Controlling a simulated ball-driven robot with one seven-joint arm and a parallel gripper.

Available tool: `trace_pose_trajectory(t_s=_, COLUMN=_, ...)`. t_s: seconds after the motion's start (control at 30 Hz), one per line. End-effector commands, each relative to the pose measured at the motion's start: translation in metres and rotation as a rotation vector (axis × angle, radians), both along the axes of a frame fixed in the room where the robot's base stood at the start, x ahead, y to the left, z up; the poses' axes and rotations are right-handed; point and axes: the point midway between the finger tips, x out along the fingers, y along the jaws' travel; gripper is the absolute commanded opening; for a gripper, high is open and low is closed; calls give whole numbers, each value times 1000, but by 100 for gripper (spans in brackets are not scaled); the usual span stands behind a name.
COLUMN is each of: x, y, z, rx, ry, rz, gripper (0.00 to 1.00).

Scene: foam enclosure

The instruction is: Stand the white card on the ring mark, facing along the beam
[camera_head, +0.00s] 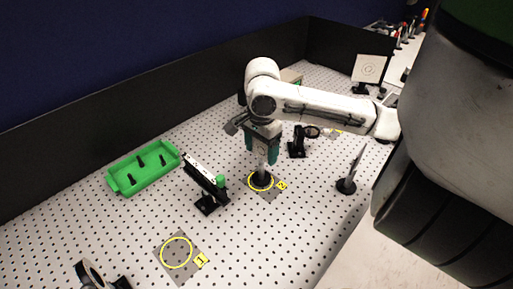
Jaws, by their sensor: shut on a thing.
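My gripper (262,158) points down with its teal fingers shut on a narrow pale thing (261,170), which looks like the white card seen nearly edge-on. Its upper part is hidden by the fingers. Its round black base (261,180) is within or just over the yellow ring mark (251,187) on a grey patch with a yellow tag. I cannot tell whether the base touches the board. A second yellow ring mark (176,252), with its own tag, lies empty at the front left. No beam is visible.
A green tray (143,168) holds black pieces. A black-mounted optic (298,142) and a thin plate on a round base (346,184) stand to the right. A target plate (368,68) stands behind.

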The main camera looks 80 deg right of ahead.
Motion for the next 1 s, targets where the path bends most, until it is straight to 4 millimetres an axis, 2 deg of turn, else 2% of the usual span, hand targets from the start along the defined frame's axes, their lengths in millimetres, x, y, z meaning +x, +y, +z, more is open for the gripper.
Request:
trace_pose_trajectory(t_s=0.47, x=-2, y=4, z=-5, rx=0, ry=-1, rz=-1, gripper=3)
trace_pose_trajectory(t_s=0.5, x=-2, y=4, z=-5, rx=1, ry=-1, rz=-1, gripper=78)
trace_pose_trajectory(t_s=0.73, x=-2, y=4, z=-4, rx=1, ry=-1, rz=-1, gripper=100)
trace_pose_trajectory(t_s=1.0, x=-2, y=4, z=-2, rx=0, ry=0, rz=0, gripper=100)
